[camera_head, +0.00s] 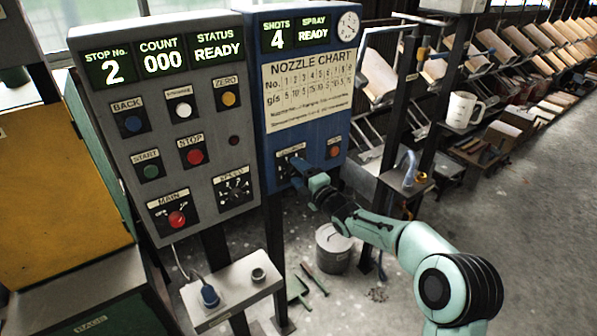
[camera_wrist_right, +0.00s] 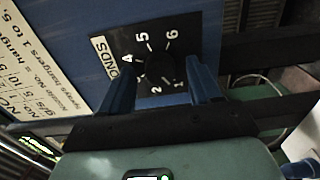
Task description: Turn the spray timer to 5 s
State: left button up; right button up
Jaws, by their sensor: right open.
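The spray timer is a black dial plate (camera_head: 284,172) low on the blue panel, mostly covered by my right gripper (camera_head: 298,170) in the head view. In the right wrist view the dial plate (camera_wrist_right: 120,45) looks turned, with a label ending in "ONDS" and white numbers; 1, 2, 4, 5 and 6 can be read. Its dark knob (camera_wrist_right: 160,68) sits between the two blue fingers of my right gripper (camera_wrist_right: 163,76), which is open around it. I cannot tell whether a finger touches the knob, nor where its pointer stands. My left gripper is not in view.
The blue panel (camera_head: 258,100) shows SHOTS 4, SPRAY READY and a nozzle chart (camera_head: 308,85). The grey panel (camera_head: 135,100) stands left, with buttons and a shelf (camera_head: 232,293) below. A bucket (camera_head: 333,248) is on the floor behind.

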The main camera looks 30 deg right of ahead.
jog(key=shift+w, duration=0.1)
jog(key=c, duration=1)
jog(key=shift+c, duration=0.2)
